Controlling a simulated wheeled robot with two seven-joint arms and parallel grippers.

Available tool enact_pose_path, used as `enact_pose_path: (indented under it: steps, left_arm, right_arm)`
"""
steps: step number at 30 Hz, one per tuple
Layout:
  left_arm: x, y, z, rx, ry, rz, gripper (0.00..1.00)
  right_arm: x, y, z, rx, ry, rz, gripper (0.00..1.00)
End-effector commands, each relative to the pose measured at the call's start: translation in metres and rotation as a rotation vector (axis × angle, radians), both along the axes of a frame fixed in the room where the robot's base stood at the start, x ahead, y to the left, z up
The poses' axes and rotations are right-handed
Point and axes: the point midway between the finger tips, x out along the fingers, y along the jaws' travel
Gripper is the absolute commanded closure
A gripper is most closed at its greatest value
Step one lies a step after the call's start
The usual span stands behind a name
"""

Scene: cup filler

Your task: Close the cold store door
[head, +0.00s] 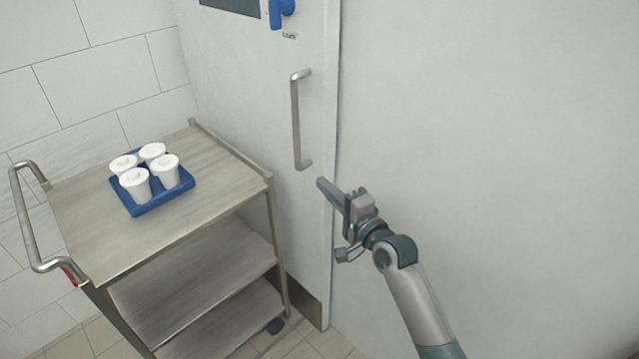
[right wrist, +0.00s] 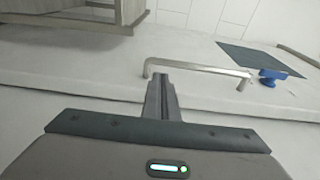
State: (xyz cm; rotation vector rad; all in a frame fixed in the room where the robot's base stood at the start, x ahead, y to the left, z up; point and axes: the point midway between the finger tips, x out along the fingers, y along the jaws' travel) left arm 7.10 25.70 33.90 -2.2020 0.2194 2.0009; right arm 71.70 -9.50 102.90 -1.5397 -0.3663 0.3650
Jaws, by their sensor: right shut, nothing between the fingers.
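The cold store door (head: 262,120) is a pale panel with a long vertical metal bar handle (head: 296,120) and a dark plate along its bottom. Its free edge runs down beside the plain white wall; how wide any gap is there, I cannot tell. My right gripper (head: 322,184) is shut and empty, with its fingertips near the door's edge, just below and right of the handle. In the right wrist view the closed fingers (right wrist: 160,80) point toward the door, close to one end of the handle (right wrist: 195,67); I cannot tell if they touch. My left gripper is out of view.
A metal trolley (head: 85,225) with lower shelves stands left, close in front of the door. It carries a blue tray (head: 160,203) with several lidded white cups (head: 136,184). A blue fitting (head: 281,14) and dark window (head: 238,5) are higher on the door. The wall (head: 500,120) at right is bare.

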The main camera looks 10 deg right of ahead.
Motion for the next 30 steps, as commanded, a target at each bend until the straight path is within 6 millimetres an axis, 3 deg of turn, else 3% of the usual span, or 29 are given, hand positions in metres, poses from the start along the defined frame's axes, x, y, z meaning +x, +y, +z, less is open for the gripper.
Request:
enact_pose_path:
  steps: [6, 12, 30]
  left_arm:
    - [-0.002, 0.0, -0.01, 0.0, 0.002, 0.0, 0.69]
    - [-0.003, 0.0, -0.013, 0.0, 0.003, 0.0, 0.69]
    - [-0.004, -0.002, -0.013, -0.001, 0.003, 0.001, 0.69]
  right_arm:
    - [-0.03, -0.015, -0.003, 0.0, 0.001, 0.0, 1.0]
    - [-0.044, -0.022, -0.001, 0.0, 0.001, 0.0, 1.0]
    - [-0.045, -0.023, -0.003, -0.005, 0.003, -0.001, 1.0]
